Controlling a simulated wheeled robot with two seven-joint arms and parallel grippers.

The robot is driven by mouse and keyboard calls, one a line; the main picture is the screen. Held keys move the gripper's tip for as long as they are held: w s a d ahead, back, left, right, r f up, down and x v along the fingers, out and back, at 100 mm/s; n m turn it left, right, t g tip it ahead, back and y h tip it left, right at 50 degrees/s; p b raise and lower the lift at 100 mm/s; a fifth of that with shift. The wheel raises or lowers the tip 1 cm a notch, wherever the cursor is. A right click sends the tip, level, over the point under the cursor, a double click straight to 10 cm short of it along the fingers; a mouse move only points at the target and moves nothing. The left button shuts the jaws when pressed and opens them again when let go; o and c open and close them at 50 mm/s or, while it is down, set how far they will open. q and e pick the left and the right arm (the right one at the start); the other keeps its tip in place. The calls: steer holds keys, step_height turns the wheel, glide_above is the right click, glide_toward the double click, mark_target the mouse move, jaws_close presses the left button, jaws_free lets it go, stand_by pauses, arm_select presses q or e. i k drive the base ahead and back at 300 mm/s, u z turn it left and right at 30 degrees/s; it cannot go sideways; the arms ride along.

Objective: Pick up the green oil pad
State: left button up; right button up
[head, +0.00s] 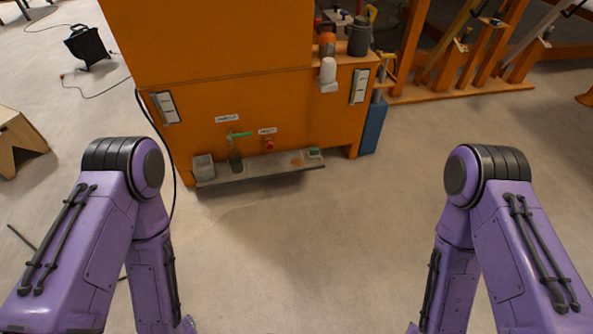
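A small green pad-like thing (315,153) sits at the right end of a low grey shelf (265,171) on the front of the orange cabinet (222,50); I take it for the green oil pad, but it is too small to be certain. Nothing touches it. My two purple arms come in from the left and right bottom corners and bend down toward the bottom edge. Both grippers are out of the picture, well short of the shelf.
A grey box (203,167) stands at the shelf's left end. A green-handled valve (238,135) and a red knob (269,144) are above the shelf. A blue container (374,127) stands at the cabinet's right. The floor (310,250) between my arms is clear.

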mark_target(314, 153)
steer(key=u, duration=0.45)
steer(key=i, duration=1.9)
steer(key=z, duration=0.1)
